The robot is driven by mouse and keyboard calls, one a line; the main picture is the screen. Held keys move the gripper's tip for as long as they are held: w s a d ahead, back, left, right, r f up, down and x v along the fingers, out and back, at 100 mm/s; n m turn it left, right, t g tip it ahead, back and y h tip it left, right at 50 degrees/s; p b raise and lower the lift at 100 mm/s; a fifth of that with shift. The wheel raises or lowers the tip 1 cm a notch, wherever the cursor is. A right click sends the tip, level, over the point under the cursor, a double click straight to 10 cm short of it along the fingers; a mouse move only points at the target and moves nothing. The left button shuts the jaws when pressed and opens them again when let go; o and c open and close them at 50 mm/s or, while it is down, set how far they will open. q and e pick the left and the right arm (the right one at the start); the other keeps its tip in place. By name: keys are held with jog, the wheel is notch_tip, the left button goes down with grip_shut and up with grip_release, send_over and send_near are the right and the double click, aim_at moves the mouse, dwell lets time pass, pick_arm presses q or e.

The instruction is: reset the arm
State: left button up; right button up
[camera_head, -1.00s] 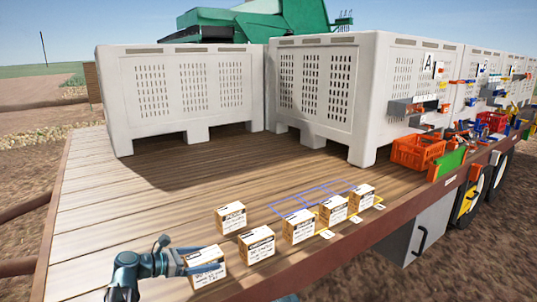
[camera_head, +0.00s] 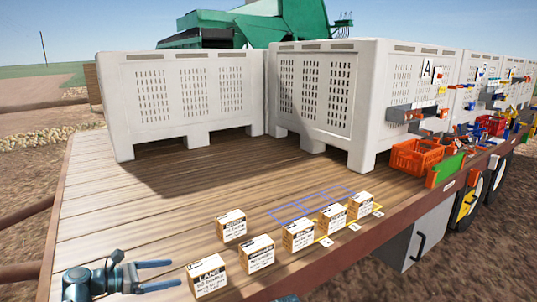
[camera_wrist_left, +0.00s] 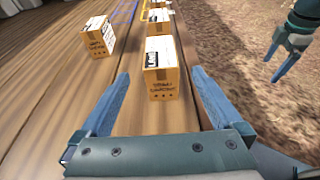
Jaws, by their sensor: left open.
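My left gripper (camera_head: 177,273) is open and empty near the front left of the wooden deck. Its fingers point right, toward the nearest cardboard box (camera_head: 207,280), with a gap between them. In the left wrist view the open fingers (camera_wrist_left: 161,77) show with a box (camera_wrist_left: 163,82) ahead of them. Part of my right arm, with its gripper (camera_wrist_left: 279,58), shows at the top right of that view.
Several more boxes, such as one (camera_head: 257,254) and another (camera_head: 231,226), stand along the wooden deck (camera_head: 110,225). Large pale crates (camera_head: 190,90) stand behind. Blue outlines (camera_head: 310,205) mark the deck. Orange baskets (camera_head: 415,157) are at right. The left deck is clear.

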aim_at(206, 268)
pick_arm(q)
jog(key=b+x, duration=0.2)
jog(key=x, duration=0.4)
jog(key=b+x, duration=0.1)
jog(key=x, duration=0.5)
jog(key=shift+w+d+f+b, duration=0.1)
jog(key=shift+d+f+b, duration=0.05)
jog(key=shift+f+b, duration=0.2)
jog(key=r+p, duration=0.4)
jog(key=shift+s+d+r, duration=0.3)
jog(key=shift+s+d, duration=0.05)
jog(key=shift+d, duration=0.05)
jog(key=s+d+r+p, duration=0.15)
jog(key=s+d, duration=0.55)
jog(key=d, duration=0.7)
jog(key=w+a+n+t+y, duration=0.2)
jog(key=w+a, duration=0.1)
jog(key=a, duration=0.9)
jog(key=shift+w+f+n, duration=0.2)
jog(key=shift+f+n, duration=0.1)
jog(key=shift+f, duration=0.1)
